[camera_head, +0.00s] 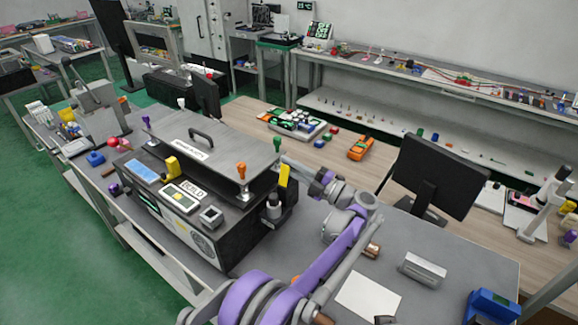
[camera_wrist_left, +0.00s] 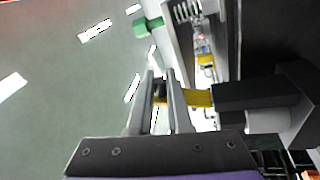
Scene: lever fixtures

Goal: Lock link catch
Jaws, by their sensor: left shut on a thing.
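The catch is a black block (camera_head: 275,212) on the right end of a dark box fixture (camera_head: 225,247), with a yellow lever (camera_head: 284,178) standing up from it. My left gripper (camera_head: 287,161) reaches in from the right and is at the lever's upper end. In the left wrist view, the two grey fingers (camera_wrist_left: 160,88) are closed about the end of the yellow lever (camera_wrist_left: 197,97), which runs into the black block (camera_wrist_left: 250,97). The contact is partly hidden by the fingers. My right gripper is not in view.
A metal plate (camera_head: 225,138) with a handle and orange and green knobs lies over the fixture. A yellow part (camera_head: 172,168) sits at the fixture's front. A black monitor (camera_head: 437,175) stands right of my arm. A white sheet (camera_head: 367,295) lies on the grey table.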

